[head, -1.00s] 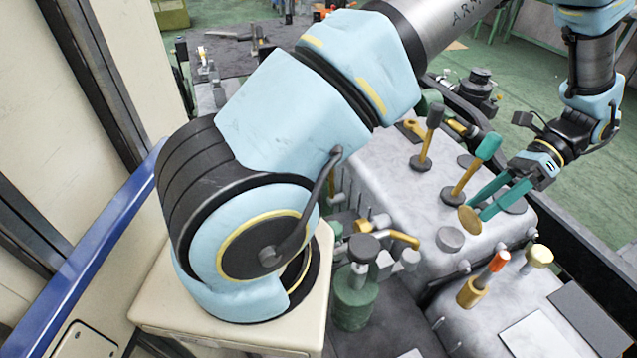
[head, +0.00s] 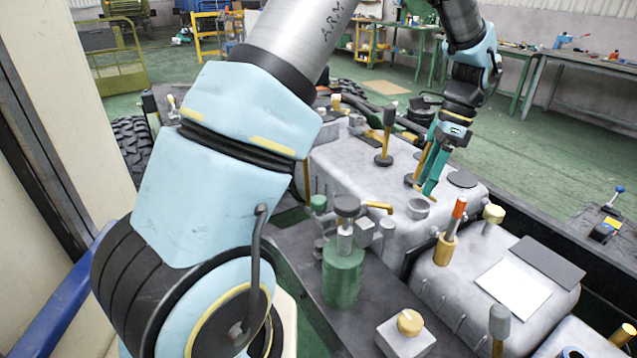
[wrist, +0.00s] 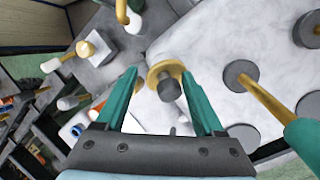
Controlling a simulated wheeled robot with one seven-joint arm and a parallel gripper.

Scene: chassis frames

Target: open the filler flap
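What I take for the filler flap is a round brass disc (wrist: 157,72) with a short dark grey stub, between and just beyond my fingertips in the wrist view. Whether it is raised or closed is unclear. My gripper (wrist: 163,78) has two teal fingers spread apart, with no visible grip on the disc. In the head view my gripper (head: 430,190) points down at the grey tank top (head: 345,160), beside a short grey round neck (head: 418,208). The fingers largely hide the disc there.
A teal-handled brass lever (wrist: 262,100) stands close to the right finger. A black-knobbed lever (head: 386,130), an orange-tipped brass post (head: 452,230) and a green bottle-like body (head: 343,272) stand nearby. A white box with a yellow knob (head: 408,322) is in front.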

